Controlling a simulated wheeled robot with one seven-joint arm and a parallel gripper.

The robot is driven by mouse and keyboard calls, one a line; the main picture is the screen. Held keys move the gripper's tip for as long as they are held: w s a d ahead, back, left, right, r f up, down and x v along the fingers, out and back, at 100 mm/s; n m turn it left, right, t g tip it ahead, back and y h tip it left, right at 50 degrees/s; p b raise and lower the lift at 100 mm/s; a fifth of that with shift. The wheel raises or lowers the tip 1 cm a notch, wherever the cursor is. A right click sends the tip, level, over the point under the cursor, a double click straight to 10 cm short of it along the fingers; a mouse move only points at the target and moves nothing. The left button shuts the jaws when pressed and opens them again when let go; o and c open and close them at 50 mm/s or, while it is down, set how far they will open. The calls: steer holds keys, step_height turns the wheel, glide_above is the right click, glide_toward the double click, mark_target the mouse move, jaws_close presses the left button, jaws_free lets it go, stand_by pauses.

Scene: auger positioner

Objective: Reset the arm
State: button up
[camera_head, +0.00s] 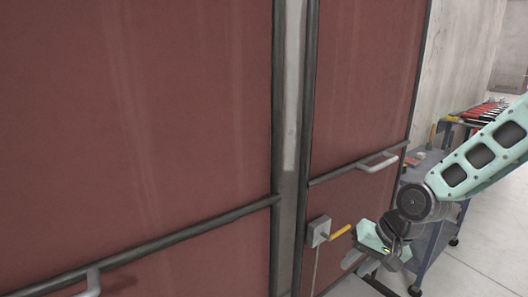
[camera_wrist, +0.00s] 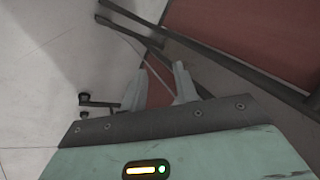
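My arm (camera_head: 480,155) reaches in from the right edge of the head view, pale green with dark joints. My gripper (camera_head: 365,252) hangs low at its end, in front of the right red panel and just right of a grey box with a yellow handle (camera_head: 340,232). In the wrist view the two pale fingers of my gripper (camera_wrist: 160,68) stand apart, with nothing seen between them. The gripper is open. In the head view the fingertips are small and partly hidden by the wrist.
Two large red panels (camera_head: 140,120) with dark frames fill the left and middle. A grey bar handle (camera_head: 378,163) sticks out from the right panel. A blue wheeled cart (camera_head: 425,165) with red-handled tools stands behind my arm. Pale floor (camera_head: 480,270) is open at lower right.

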steer(key=s+a+r+n+h, duration=0.1)
steer(key=s+a+r+n, duration=0.1)
steer(key=s, duration=0.6)
steer(key=s+a+r+n+g+h+p, duration=0.1)
steer(key=s+r+n, duration=0.3)
steer(key=s, duration=0.4)
steer(key=s+a+r+n+g+h, duration=0.1)
steer(key=s+a+r+n, duration=0.3)
steer(key=s, duration=0.4)
steer(key=shift+r+h, duration=0.5)
steer(key=shift+r, duration=0.25)
